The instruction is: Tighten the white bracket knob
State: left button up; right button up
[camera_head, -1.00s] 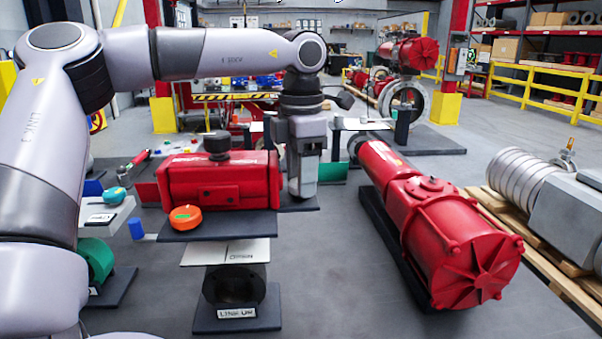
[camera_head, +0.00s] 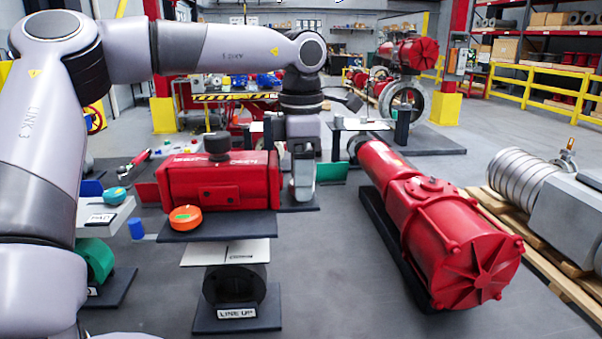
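A teal knob (camera_head: 115,195) sits on a pale bracket or plate (camera_head: 98,217) at the left, beside my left arm. An orange knob (camera_head: 185,217) sits at the front left of the red actuator box (camera_head: 222,185). I cannot tell for sure which knob the task names. My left gripper (camera_head: 303,188) hangs just right of the red box, apart from the teal knob. Its fingers are too small and turned away to show whether they are open, and I see nothing held. My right gripper is out of view.
A dark round cap (camera_head: 217,143) stands up from the red box. A large red cylinder actuator (camera_head: 440,235) lies at the right, with a grey coiled actuator (camera_head: 530,190) on a pallet beyond. A small white-topped stand (camera_head: 350,125) is behind.

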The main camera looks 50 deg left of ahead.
pick_arm(q)
jog(key=shift+r, duration=3.6)
jog(key=shift+f, duration=0.1)
